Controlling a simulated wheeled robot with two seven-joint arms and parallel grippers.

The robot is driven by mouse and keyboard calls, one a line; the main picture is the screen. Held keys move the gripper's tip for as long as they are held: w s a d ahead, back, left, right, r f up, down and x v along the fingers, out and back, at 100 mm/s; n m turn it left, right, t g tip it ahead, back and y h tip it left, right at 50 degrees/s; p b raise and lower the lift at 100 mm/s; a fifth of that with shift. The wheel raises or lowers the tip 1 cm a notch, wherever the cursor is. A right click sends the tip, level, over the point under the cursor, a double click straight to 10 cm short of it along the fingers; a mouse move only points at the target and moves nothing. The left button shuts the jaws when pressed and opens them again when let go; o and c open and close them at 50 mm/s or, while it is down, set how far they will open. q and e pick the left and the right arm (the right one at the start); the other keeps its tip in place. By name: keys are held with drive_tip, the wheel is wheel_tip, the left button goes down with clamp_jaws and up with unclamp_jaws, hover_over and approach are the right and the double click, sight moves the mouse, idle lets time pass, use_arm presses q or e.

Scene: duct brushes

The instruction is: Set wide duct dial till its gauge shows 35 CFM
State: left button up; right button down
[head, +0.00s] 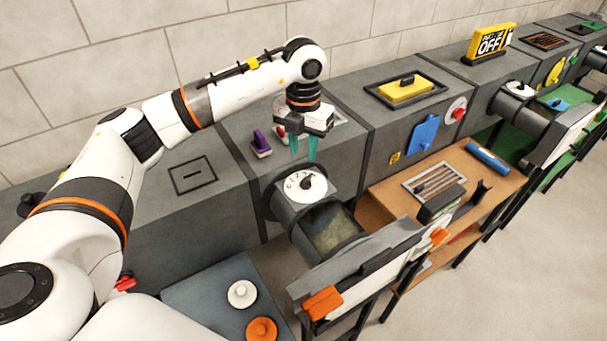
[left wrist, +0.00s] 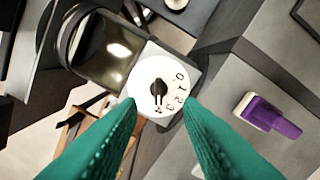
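A white round dial (head: 306,185) with a black pointer knob sits on top of the near grey duct (head: 335,228). In the left wrist view the dial (left wrist: 158,88) has digits along its edge, and its black knob points toward the bottom of the picture. My left gripper (head: 304,150) hangs over the dial with its teal fingers pointing down. In the left wrist view its fingertips (left wrist: 160,102) are apart, one on each side of the dial's face, with nothing between them; contact cannot be told. No gauge reading is legible. My right gripper is not in view.
A second white dial (head: 519,89) is on a duct farther right. An orange-handled flap (head: 322,302) is in front of the near duct.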

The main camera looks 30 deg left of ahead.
sight(303, 181)
use_arm(q)
drive_tip(key=f+p, duration=0.1)
drive_tip(key=f, duration=0.3)
drive_tip(key=f+p, duration=0.1)
drive_tip(key=f, duration=0.4)
drive_tip(key=shift+s+d+f, duration=0.1)
drive_tip(key=shift+s, duration=0.1)
drive_tip(key=shift+c, duration=0.4)
drive_tip(key=c, duration=0.6)
clamp_jaws()
